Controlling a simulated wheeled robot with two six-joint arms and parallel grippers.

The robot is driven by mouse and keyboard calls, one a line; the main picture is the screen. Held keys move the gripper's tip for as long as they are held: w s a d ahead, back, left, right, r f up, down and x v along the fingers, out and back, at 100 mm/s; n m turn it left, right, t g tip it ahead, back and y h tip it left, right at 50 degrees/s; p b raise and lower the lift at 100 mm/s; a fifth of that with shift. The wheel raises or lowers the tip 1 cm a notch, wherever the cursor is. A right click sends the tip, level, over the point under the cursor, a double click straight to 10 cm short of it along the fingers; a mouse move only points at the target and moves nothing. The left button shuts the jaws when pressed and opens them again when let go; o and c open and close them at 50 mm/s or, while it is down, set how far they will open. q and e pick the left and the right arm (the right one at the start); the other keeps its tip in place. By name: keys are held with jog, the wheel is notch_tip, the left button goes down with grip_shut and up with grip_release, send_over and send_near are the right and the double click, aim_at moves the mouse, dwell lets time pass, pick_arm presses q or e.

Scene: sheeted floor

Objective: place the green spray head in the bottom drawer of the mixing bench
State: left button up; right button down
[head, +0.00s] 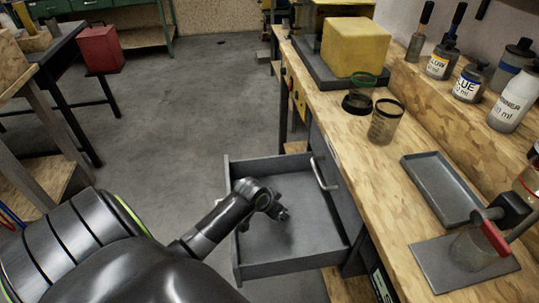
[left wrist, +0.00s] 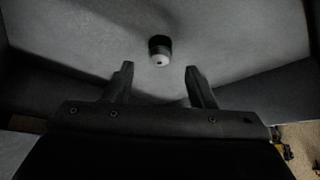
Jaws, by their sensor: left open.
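The open drawer (head: 295,255) of the mixing bench is pulled out, grey and empty apart from a small item. My left gripper (head: 277,208) is inside or just above the drawer, fingers pointing down into it. In the left wrist view its two fingers (left wrist: 159,70) are spread apart. A small dark cylinder with a pale end (left wrist: 160,50) lies beyond the fingertips, between their lines, apart from both. My right gripper is out of view.
The bench top (head: 370,165) on the right holds a yellow block (head: 357,45), a clear cup (head: 386,122), a grey tray (head: 440,188) and several bottles. Open floor (head: 190,110) lies to the left.

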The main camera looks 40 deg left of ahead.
pick_arm(q)
jog(key=v, duration=0.6)
jog(key=shift+s+r+p, duration=0.2)
jog(key=shift+r+p, duration=0.15)
jog(key=shift+p, duration=0.1)
